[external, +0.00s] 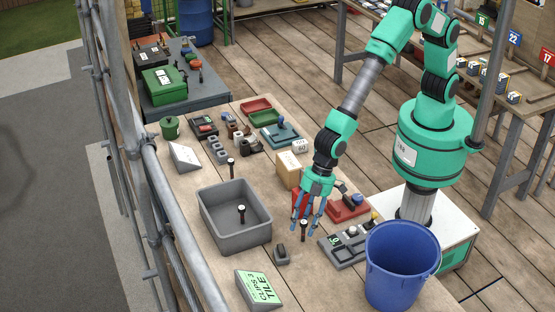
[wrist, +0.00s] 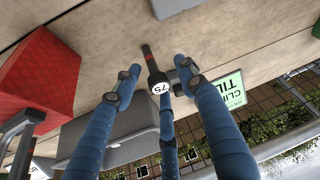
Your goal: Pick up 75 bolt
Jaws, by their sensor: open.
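The bolt marked 75 (wrist: 159,84) has a dark round head with a white label and a dark shank. In the wrist view it sits between the fingertips of my gripper (wrist: 158,72). In the external view the bolt (external: 303,232) stands on the wooden table right below my gripper (external: 305,222). My gripper is open, with its blue fingers pointing down around the bolt's head. I see gaps beside the head and cannot tell whether any finger touches it.
A grey bin (external: 208,217) left of the gripper holds another dark bolt (external: 241,210). One more bolt (external: 231,163) stands behind the bin.

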